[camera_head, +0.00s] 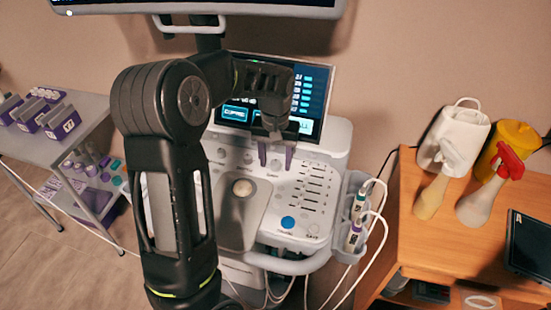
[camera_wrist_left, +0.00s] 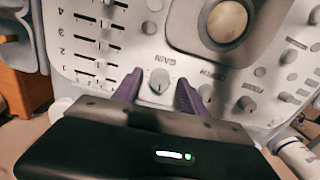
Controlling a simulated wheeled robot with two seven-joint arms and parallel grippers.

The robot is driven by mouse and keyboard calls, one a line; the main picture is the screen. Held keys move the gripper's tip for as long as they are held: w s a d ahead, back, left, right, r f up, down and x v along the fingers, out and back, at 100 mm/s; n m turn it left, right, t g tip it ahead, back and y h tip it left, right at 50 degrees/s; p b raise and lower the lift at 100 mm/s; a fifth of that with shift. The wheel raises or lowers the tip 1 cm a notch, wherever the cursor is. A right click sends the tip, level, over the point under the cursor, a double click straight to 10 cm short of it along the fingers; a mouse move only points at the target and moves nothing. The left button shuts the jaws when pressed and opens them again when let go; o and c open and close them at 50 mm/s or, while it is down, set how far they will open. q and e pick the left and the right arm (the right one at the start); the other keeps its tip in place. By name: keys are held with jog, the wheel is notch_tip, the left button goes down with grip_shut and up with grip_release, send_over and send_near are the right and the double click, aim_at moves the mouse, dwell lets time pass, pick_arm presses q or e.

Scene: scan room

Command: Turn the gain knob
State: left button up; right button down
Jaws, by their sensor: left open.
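The gain knob (camera_wrist_left: 159,80) is a small grey-white round knob on the console's pale control panel (camera_head: 318,170), with the word GAIN printed beside it in the left wrist view. My left gripper (camera_head: 276,157) hangs over the upper part of the panel, below the console screen. Its two purple fingers also show in the left wrist view (camera_wrist_left: 159,78), open, one on each side of the gain knob with a gap to each. I cannot tell how deep the fingertips sit around it. My right gripper is in neither view.
Other knobs (camera_wrist_left: 245,103) and rows of sliders (camera_wrist_left: 102,45) lie close to the fingers. A trackball (camera_head: 243,187) sits on the panel. Probes (camera_head: 355,230) hang at the console's right side. A wooden desk (camera_head: 420,240) with bottles stands at right, a grey cart (camera_head: 85,125) at left.

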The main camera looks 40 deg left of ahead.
pick_arm(q)
jog(key=shift+c, duration=0.2)
grip_shut()
dwell(0.3)
jog(key=shift+m, duration=3)
jog(key=shift+o, duration=0.2)
grip_release()
